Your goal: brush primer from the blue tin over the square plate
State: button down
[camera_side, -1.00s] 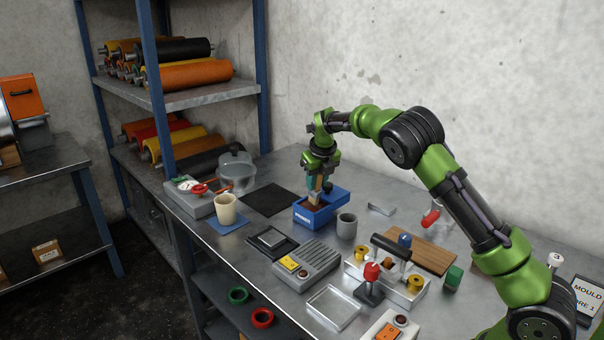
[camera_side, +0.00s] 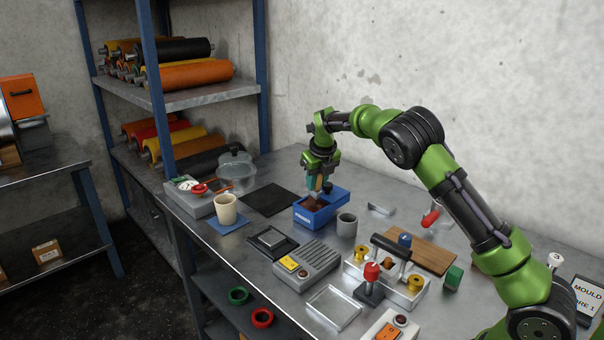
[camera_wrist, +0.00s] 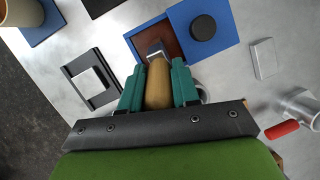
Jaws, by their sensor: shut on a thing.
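The blue tin (camera_side: 321,214) stands on the bench below my gripper (camera_side: 319,187). It is box-shaped, with reddish-brown inside and a black knob on its blue cover; the wrist view shows it at the top (camera_wrist: 221,22). My gripper (camera_wrist: 158,88) is shut on a brush with a tan wooden handle (camera_wrist: 158,84) and a metal ferrule. The brush points down at the tin's open part. Its bristles are hard to make out, so I cannot tell whether they touch the contents. The square plate (camera_side: 270,238) lies in a dark frame left of the tin in the wrist view (camera_wrist: 91,80).
A grey cup (camera_side: 346,226) stands close to the tin's right. A black mat (camera_side: 268,199) lies behind left, and a beige mug (camera_side: 226,210) stands on a blue mat. A grey ribbed box (camera_side: 312,262) and a fixture with a handle (camera_side: 392,268) are in front.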

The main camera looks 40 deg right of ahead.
jog(key=shift+r, duration=3.3)
